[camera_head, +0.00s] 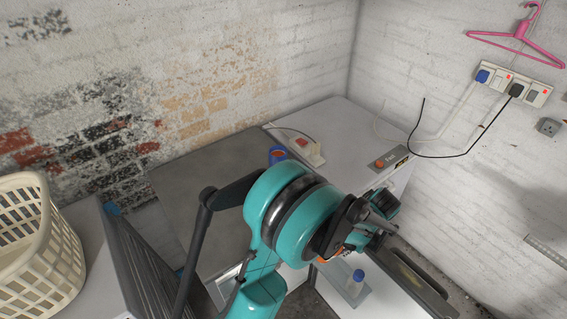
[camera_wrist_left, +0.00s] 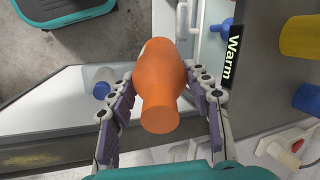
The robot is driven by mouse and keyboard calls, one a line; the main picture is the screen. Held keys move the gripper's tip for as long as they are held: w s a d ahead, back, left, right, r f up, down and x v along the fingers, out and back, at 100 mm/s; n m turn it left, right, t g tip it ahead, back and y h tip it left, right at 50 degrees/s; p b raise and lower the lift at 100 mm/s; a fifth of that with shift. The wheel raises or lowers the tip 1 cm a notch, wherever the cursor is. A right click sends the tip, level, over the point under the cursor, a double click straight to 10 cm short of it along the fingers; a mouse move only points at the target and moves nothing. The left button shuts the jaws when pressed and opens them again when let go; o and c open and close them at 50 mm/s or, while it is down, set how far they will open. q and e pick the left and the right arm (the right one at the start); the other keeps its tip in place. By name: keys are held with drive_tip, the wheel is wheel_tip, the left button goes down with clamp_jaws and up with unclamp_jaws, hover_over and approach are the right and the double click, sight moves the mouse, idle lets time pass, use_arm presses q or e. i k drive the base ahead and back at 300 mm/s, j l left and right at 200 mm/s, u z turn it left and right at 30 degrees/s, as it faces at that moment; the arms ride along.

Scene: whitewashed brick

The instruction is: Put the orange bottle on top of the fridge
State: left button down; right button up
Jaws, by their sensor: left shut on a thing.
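The orange bottle (camera_wrist_left: 160,85) is between the two fingers of my left gripper (camera_wrist_left: 161,100), which is shut on it and holds it. In the head view the left gripper (camera_head: 365,228) is beyond the teal wrist, low right of centre. That wrist hides most of the bottle there. A flat grey top (camera_head: 205,175), seemingly the fridge's, lies behind and left of the arm; the arm covers part of it. The wrist view shows a grey surface with a black "Warm" label (camera_wrist_left: 231,57) beside the bottle. My right gripper is not in view.
A white power strip (camera_head: 308,150) and a blue object (camera_head: 278,155) sit behind the arm. A cream basket (camera_head: 38,245) is at left. The grey top's left part is clear.

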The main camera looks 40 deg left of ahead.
sight(213, 236)
drive_tip(key=l+u, duration=0.15)
drive_tip(key=u, duration=0.25)
drive_tip(key=l+u, duration=0.15)
drive_tip(key=u, duration=0.2)
drive_tip(key=l+u, duration=0.1)
drive_tip(key=u, duration=0.3)
